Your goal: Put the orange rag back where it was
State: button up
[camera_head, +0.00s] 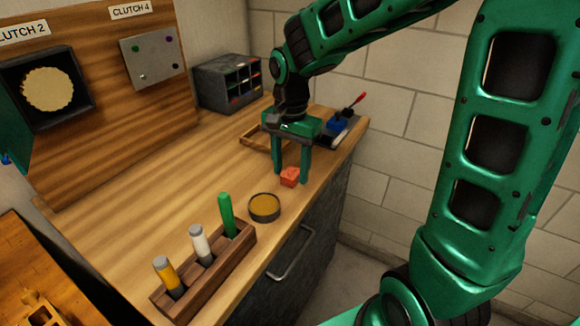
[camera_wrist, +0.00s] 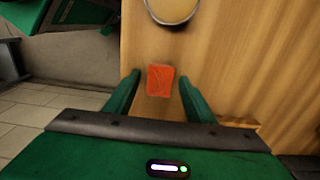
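The orange rag (camera_head: 290,177) is a small folded red-orange piece lying on the wooden worktop near its front edge. It also shows in the wrist view (camera_wrist: 160,80), just beyond and between my fingertips. My green gripper (camera_head: 291,181) points down at the worktop around the rag. In the wrist view my gripper (camera_wrist: 158,80) has its two fingers well apart, with a gap of bare wood on each side of the rag. The rag appears to rest on the wood, not gripped.
A round tin (camera_head: 264,207) stands close by the rag. A wooden rack (camera_head: 205,272) holds several markers. A wooden tray (camera_head: 262,137) lies behind my gripper, with a grey drawer box (camera_head: 229,82) farther back. The worktop's left middle is clear.

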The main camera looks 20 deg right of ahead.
aim_at(291, 173)
notch_tip(291, 173, up, 12)
jog(key=s+d+f+n, duration=0.2)
jog(key=s+d+f, duration=0.2)
jog(key=s+d, duration=0.4)
jog(key=s+d+f+n, duration=0.2)
jog(key=s+d+f, duration=0.3)
jog(key=s+d, duration=0.4)
jog(key=s, duration=0.6)
jog(key=shift+s+d+f, duration=0.15)
jog(key=shift+d+f, duration=0.05)
jog(key=shift+d, duration=0.1)
